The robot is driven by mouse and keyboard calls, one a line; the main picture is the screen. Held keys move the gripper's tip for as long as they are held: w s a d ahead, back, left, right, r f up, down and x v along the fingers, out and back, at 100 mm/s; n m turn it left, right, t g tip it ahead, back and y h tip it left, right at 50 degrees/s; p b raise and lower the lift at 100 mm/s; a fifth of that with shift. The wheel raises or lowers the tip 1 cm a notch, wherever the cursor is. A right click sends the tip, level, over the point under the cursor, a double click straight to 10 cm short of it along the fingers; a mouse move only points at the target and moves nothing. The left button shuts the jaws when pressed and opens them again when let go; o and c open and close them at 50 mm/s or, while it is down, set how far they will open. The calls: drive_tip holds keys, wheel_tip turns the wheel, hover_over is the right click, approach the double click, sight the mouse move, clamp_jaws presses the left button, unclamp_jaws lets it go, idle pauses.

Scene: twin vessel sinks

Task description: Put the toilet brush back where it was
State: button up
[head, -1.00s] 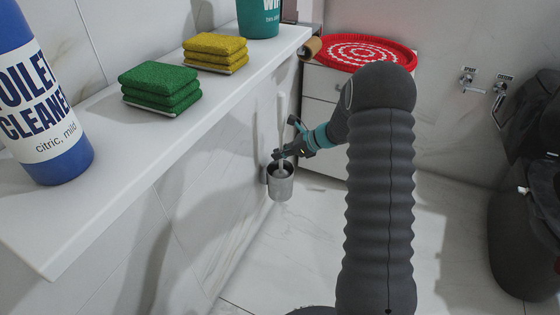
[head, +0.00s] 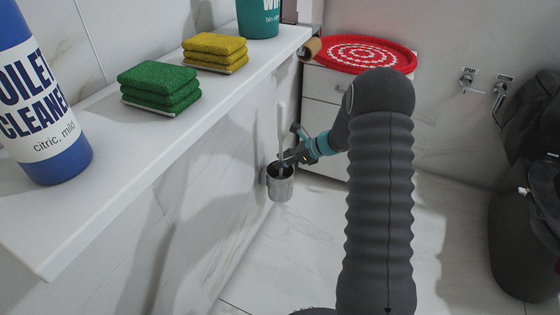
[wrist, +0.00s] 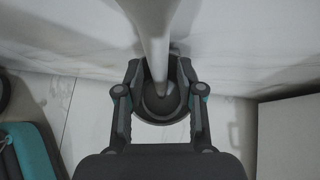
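The toilet brush (head: 282,125) stands nearly upright, its light handle rising from the metal cup holder (head: 280,188) on the wall below the shelf. Its lower end is inside the cup, and the brush head is hidden. My gripper (head: 288,160) is beside the lower handle, just above the cup rim. In the wrist view, the handle (wrist: 154,40) runs between the two fingers of my gripper (wrist: 160,75), with a gap on each side. The fingers look open. The round cup (wrist: 160,108) shows below them.
The white shelf (head: 120,130) above the cup carries a blue cleaner bottle (head: 45,105), green sponges (head: 160,88), yellow sponges (head: 215,52) and a teal container (head: 258,18). A white cabinet (head: 325,115) with a red mat (head: 360,53) stands behind. Floor right of the cup is clear.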

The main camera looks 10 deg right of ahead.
drive_tip(key=v, duration=1)
drive_tip(key=s+a+r+n+g+h, duration=0.1)
drive_tip(key=s+a+r+n+h, duration=0.1)
drive_tip(key=s+a+r+n, duration=0.35)
drive_tip(key=s+a+r+n+g+h, duration=0.1)
drive_tip(key=s+a+r+n+h, duration=0.15)
drive_tip(key=s+r+n, duration=0.55)
drive_tip(key=s+r+n+t+h, duration=0.1)
drive_tip(key=s+r+n, duration=0.1)
drive_tip(key=s, duration=0.5)
drive_tip(key=s+r+n+h, duration=0.2)
drive_tip(key=s+n, duration=0.2)
drive_tip(key=s, duration=0.4)
drive_tip(key=s+r+n+t+h, duration=0.1)
drive_tip(key=s+n, duration=0.3)
drive_tip(key=s, duration=0.4)
drive_tip(key=shift+r+t+h+p, duration=0.3)
drive_tip(key=shift+r+h+p, duration=0.15)
drive_tip(key=shift+h, duration=0.2)
